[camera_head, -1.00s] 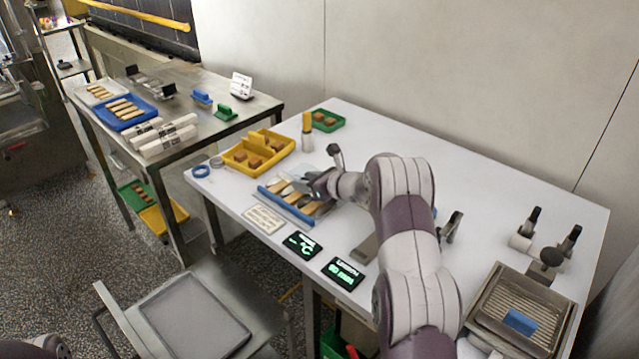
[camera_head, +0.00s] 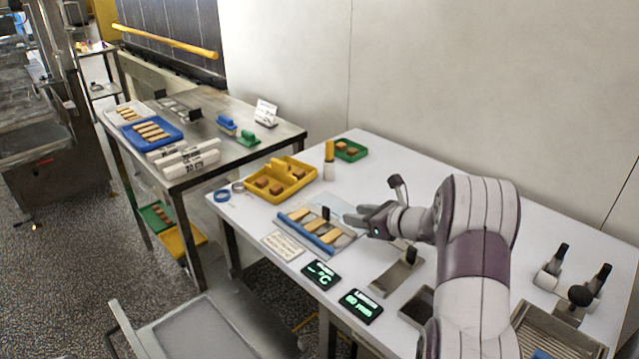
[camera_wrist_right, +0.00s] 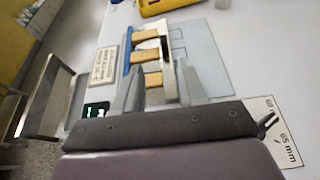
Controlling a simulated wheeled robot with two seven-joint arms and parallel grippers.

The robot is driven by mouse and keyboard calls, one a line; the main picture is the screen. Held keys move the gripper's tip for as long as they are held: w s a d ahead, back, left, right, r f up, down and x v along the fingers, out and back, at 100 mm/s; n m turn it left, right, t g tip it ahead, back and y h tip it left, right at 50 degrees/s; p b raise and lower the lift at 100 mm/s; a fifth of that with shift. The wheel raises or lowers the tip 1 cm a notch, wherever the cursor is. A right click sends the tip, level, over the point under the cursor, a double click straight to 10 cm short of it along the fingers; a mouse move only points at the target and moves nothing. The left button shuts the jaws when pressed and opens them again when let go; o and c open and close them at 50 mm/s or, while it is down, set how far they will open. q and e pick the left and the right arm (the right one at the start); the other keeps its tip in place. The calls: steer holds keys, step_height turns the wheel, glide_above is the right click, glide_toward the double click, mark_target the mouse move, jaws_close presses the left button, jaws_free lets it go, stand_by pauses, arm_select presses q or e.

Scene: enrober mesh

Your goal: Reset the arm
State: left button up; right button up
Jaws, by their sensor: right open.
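My right arm reaches in from the lower right in the head view. Its gripper (camera_head: 352,219) is open and empty, at the right edge of a blue-edged tray (camera_head: 308,236) with several pale biscuit bars (camera_head: 314,226). In the right wrist view the two fingers (camera_wrist_right: 160,88) stand apart, with the tray's blue edge (camera_wrist_right: 127,58) and the bars (camera_wrist_right: 145,57) beyond and between them. I cannot tell the exact height of the fingertips above the table. My left gripper is not in view.
A yellow tray (camera_head: 251,189) of brown pieces stands behind the blue-edged tray. Two dark displays (camera_head: 361,306) lie at the front edge. A steel side table (camera_head: 225,165) is at the left.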

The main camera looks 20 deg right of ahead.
steer(key=s+a+n+g+p, duration=0.1)
steer(key=s+a+n+g, duration=0.1)
steer(key=a, duration=0.1)
steer(key=s+a+n+g, duration=0.2)
steer(key=s+a+n, duration=0.1)
steer(key=a, duration=0.1)
steer(key=s+a+n+g+y+p, duration=0.1)
steer(key=s+a+n, duration=0.1)
steer(key=a+n, duration=0.1)
steer(key=shift+s+a+f+g+p, duration=0.1)
steer(key=shift+s+a+g+p, duration=0.1)
steer(key=shift+a, duration=0.2)
steer(key=shift+s+a+f+g+p, duration=0.1)
steer(key=shift+a+g+p, duration=0.1)
steer(key=shift+a, duration=0.15)
steer(key=s+a+n+g+h+p, duration=0.2)
steer(key=s+a+n+h, duration=0.1)
steer(key=s+n, duration=0.7)
steer(key=s+a+r+n+g+h+p, duration=0.1)
steer(key=s+a+n+g+h+p, duration=0.1)
steer(key=s+n, duration=0.9)
steer(key=a+n+g+h, duration=0.1)
steer(key=n, duration=0.1)
steer(key=shift+s+r+n, duration=0.25)
steer(key=shift+n, duration=0.15)
